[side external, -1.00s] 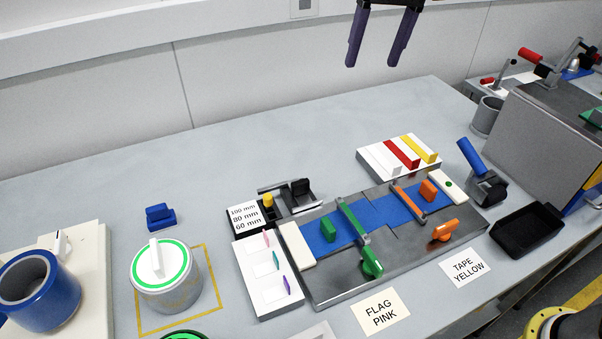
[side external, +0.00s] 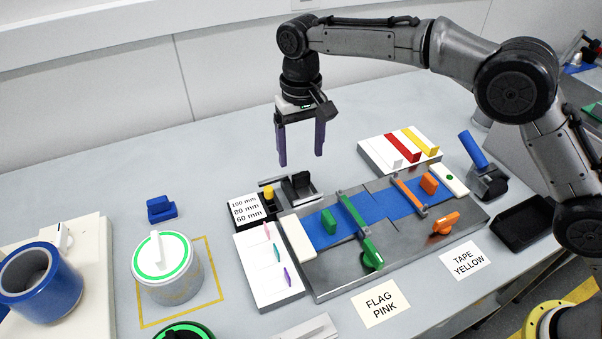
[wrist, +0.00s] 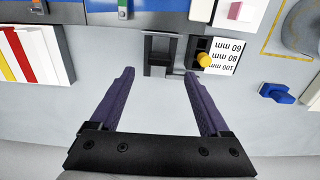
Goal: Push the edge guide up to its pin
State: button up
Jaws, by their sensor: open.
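What looks like the edge guide, a dark block with a black grip (side external: 301,182), sits on a grey rail frame at the back left of the metal plate; it also shows in the wrist view (wrist: 160,45). A yellow pin (side external: 268,192) stands to its left, beside the white 100/80/60 mm label (side external: 246,212). The pin also shows in the wrist view (wrist: 204,60), apart from the guide. My gripper (side external: 301,160), with purple fingers, is open and empty above and behind the guide. In the wrist view its fingertips (wrist: 159,72) straddle the guide's near side without visible contact.
The metal plate (side external: 390,260) carries blue strips, green and orange clamps. A white block with coloured bars (side external: 400,150) lies to the right of my gripper. A white tray with small flags (side external: 268,270) and a round can (side external: 165,265) stand at left. The table behind is clear.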

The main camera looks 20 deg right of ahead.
aim_at(301, 174)
notch_tip(301, 174, down, 7)
jog(key=shift+f, duration=0.1)
jog(key=shift+c, duration=0.3)
